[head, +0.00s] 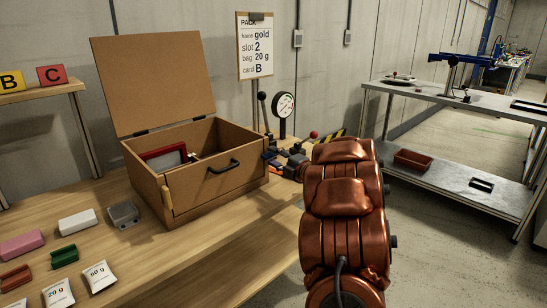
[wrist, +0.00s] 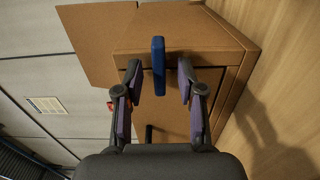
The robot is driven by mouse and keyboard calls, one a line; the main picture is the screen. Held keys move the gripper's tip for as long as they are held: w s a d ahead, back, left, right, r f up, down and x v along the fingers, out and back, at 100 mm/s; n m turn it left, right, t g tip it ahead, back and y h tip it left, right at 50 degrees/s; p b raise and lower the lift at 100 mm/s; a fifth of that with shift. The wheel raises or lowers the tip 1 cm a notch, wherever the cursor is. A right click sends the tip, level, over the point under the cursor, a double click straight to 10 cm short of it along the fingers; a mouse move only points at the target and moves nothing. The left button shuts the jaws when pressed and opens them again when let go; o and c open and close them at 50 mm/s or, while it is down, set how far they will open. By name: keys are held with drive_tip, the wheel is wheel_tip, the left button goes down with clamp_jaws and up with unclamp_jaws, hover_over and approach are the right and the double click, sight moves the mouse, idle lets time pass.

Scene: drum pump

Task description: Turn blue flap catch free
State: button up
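The blue flap catch (wrist: 158,66) is a narrow upright bar at the edge of the wooden box (wrist: 220,46) in the wrist view. In the head view a small blue part (head: 270,156) shows at the box's right side, close to my gripper (head: 284,162). In the wrist view my gripper (wrist: 159,78) is open, with one finger on each side of the catch. A gap shows between the catch and each finger. I cannot tell how deep the catch sits between the fingertips.
The box's lid (head: 155,80) stands open; a black handle (head: 224,166) is on its front. A gauge (head: 284,105) and a red-knobbed lever (head: 313,134) stand behind my gripper. Packets (head: 100,276) and small blocks (head: 78,222) lie on the bench at left. A metal shelf (head: 460,180) stands right.

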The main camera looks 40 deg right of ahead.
drive_tip(key=shift+w, duration=0.5)
clamp_jaws()
